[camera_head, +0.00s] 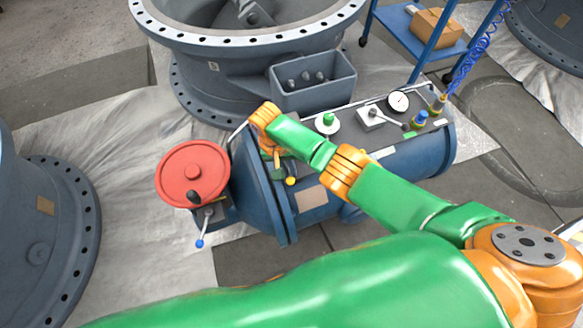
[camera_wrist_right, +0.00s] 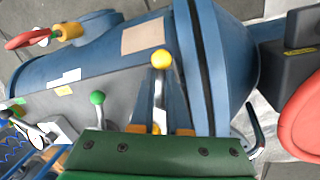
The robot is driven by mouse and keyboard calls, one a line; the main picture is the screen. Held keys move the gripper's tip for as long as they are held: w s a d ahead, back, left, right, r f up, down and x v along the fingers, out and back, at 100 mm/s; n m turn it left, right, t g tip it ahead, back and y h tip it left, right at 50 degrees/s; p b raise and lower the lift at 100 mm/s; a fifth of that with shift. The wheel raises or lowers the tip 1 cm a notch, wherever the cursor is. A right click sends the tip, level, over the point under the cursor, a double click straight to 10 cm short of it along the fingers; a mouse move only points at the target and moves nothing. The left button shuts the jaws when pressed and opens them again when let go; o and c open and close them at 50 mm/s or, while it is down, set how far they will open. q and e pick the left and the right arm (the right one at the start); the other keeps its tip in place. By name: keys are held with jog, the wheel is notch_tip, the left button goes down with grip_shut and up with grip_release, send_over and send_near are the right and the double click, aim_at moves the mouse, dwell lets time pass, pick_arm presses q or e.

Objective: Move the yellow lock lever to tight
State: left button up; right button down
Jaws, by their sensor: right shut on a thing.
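The yellow lock lever is a metal lever with a yellow ball knob (camera_wrist_right: 161,59), on top of the blue cylindrical body. In the head view its yellow knob (camera_head: 291,181) shows just below my right gripper (camera_head: 277,163). In the right wrist view, my right gripper (camera_wrist_right: 160,130) has one orange finger on each side of the lever's shank and is shut on it, with the knob sticking out beyond. The lever's pivot is hidden by the gripper, and I cannot read any tight mark. My left gripper is not in view.
A red handwheel (camera_head: 192,173) and a blue-knobbed lever (camera_head: 200,242) are at the body's left end. A green knob (camera_head: 328,119), a white box with a lever (camera_head: 371,117) and a gauge (camera_head: 398,102) stand along the top. A grey open bin (camera_head: 313,88) is behind.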

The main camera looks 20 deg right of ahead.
jog(key=shift+s+a+f+m, duration=0.2)
jog(key=shift+s+a+m, duration=0.05)
jog(key=shift+m, duration=0.05)
dwell(0.4)
jog(key=c, duration=0.9)
grip_release()
jog(key=shift+a+r, duration=0.1)
jog(key=shift+r, duration=0.05)
jog(key=shift+r, duration=0.1)
jog(key=r+p, duration=0.1)
jog(key=r, duration=0.1)
jog(key=a+r+p, duration=0.1)
jog(key=r, duration=0.1)
jog(key=r+p, duration=0.1)
jog(key=r, duration=0.1)
jog(key=shift+w+a+r, duration=0.15)
jog(key=shift+w+r, duration=0.1)
jog(key=shift+r, duration=0.15)
